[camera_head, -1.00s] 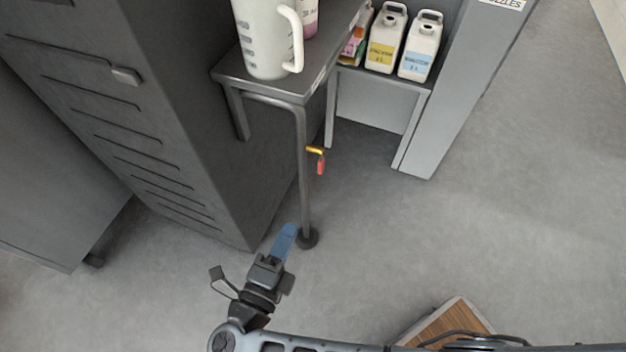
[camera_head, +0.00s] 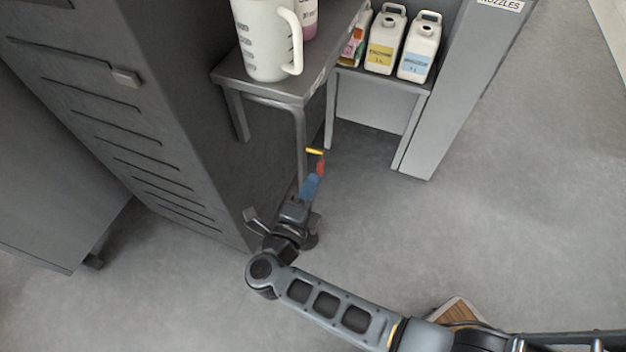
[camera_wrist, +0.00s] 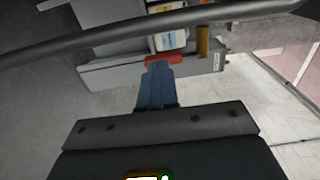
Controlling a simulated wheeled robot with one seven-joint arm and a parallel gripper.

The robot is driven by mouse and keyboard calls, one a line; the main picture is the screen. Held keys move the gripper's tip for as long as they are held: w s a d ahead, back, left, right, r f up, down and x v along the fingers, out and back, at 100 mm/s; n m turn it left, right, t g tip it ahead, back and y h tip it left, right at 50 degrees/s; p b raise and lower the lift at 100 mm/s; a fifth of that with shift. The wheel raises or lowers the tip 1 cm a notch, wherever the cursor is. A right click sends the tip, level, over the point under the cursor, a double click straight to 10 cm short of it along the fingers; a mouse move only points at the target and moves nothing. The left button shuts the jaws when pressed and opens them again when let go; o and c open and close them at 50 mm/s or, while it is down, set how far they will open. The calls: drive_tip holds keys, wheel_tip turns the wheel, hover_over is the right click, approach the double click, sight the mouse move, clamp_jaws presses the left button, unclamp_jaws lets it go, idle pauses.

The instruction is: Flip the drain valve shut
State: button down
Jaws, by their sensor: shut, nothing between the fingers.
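My gripper (camera_head: 311,186), with blue fingers, is shut and empty just below the red handle. In the wrist view the blue fingertips (camera_wrist: 158,70) reach up to the red handle (camera_wrist: 165,59), and the yellow part (camera_wrist: 203,40) is to its right. The fingers look very close to the handle; I cannot tell whether they touch.
A small grey table (camera_head: 262,82) above the valve holds a white jug (camera_head: 262,40). A dark cabinet (camera_head: 140,120) stands left. A shelf with white bottles (camera_head: 417,48) is at the back right. Open floor (camera_head: 480,210) lies to the right.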

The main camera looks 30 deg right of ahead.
drive_tip(key=shift+w+d, duration=0.35)
drive_tip(key=shift+d, duration=0.15)
drive_tip(key=shift+f, duration=0.1)
